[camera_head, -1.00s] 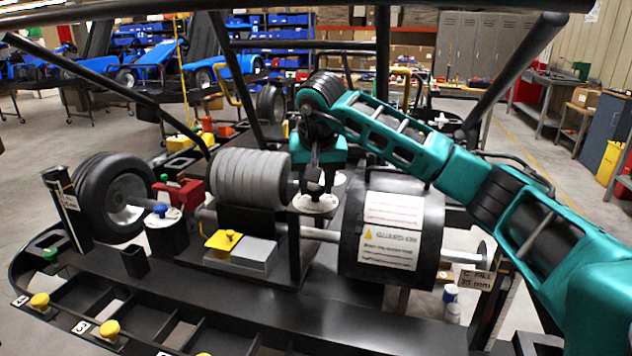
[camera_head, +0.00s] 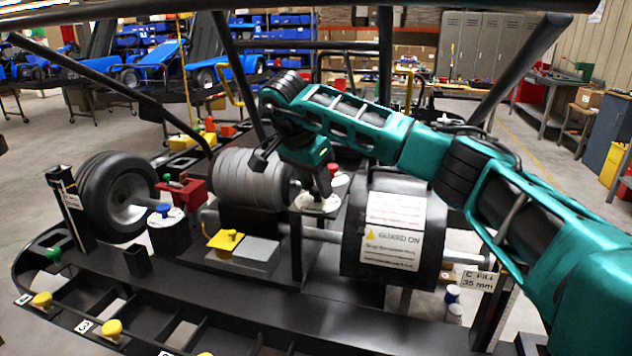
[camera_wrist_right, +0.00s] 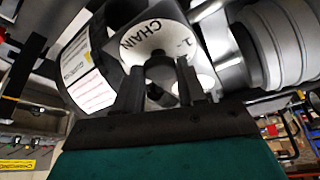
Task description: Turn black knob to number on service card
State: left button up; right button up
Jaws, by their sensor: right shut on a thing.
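My right gripper (camera_head: 325,188) reaches down to a white round dial (camera_head: 317,206) on a post between the grey ribbed cylinder and the black drum. In the right wrist view its two fingers (camera_wrist_right: 157,88) are shut on the black knob (camera_wrist_right: 158,66). The dial (camera_wrist_right: 150,38) there reads "CHAIN", with a "1" to the right; the knob's pointing and the rest of the scale are hidden or unclear. Two white cards hang on the drum: one with red print (camera_head: 396,210), one reading "GUARD ON" (camera_head: 391,245). I cannot tell which is the service card. My left gripper is not in view.
The grey ribbed cylinder (camera_head: 250,180) stands close left of the gripper, the black drum (camera_head: 432,240) close right. A red knob (camera_head: 334,168) is just behind the dial. A blue knob (camera_head: 163,210) and yellow knobs stand further left. Black frame bars cross overhead.

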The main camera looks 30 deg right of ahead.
jog(key=m, duration=0.2)
jog(key=m+g, duration=0.1)
jog(key=m, duration=0.1)
jog(key=m+g, duration=0.1)
jog(key=m, duration=0.1)
jog(key=shift+w+m, duration=0.25)
jog(key=shift+m, duration=0.05)
jog(key=m+g, duration=0.1)
jog(key=m, duration=0.2)
jog(key=m+g+y, duration=0.1)
jog(key=m, duration=0.2)
jog(key=shift+w+d, duration=0.1)
jog(key=shift+w, duration=0.1)
jog(key=shift+g+y, duration=0.3)
jog(key=o, duration=1)
